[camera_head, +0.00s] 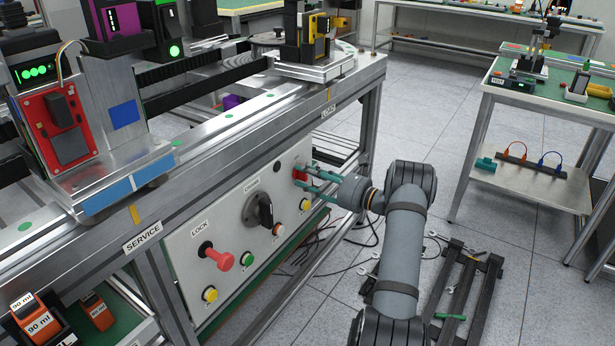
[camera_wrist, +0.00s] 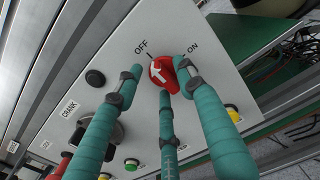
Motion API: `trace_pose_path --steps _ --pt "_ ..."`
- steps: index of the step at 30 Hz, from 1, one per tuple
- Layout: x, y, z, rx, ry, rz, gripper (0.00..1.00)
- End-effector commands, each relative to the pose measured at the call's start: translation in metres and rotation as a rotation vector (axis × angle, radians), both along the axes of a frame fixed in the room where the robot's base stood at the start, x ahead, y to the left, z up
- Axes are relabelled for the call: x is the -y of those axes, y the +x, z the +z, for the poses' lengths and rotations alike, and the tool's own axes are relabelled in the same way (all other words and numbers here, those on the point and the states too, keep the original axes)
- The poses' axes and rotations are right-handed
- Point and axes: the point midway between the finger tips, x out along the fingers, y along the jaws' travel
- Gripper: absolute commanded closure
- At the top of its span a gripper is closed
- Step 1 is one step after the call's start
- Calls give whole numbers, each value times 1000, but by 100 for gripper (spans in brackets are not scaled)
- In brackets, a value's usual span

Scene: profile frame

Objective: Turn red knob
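The red knob (camera_wrist: 160,70) sits on a light panel between the printed words OFF and ON, with a white mark on its face. In the head view the red knob (camera_head: 299,174) is at the panel's upper right, partly behind my fingers. My gripper (camera_head: 308,176) reaches to it from the right. In the wrist view my gripper (camera_wrist: 160,78) has three teal fingers spread around the knob. The left fingertip stands apart from it. The right and middle fingertips look close to it; I cannot tell whether they touch.
On the same panel are a black CRANK dial (camera_head: 265,211), a red LOCK handle (camera_head: 223,260), and several coloured buttons, one yellow (camera_head: 305,205) below the knob. The bench rail (camera_head: 240,120) runs just above the panel. A side table (camera_head: 545,105) stands right; the floor between is partly open.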

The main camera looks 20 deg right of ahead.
Motion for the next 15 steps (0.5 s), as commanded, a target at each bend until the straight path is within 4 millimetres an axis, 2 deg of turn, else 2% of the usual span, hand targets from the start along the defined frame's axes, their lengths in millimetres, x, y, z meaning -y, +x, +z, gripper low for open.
trace_pose_path --steps 7,15 --pt "0 1 0 -1 -1 0 61" --pt "0 1 0 1 -1 0 77"
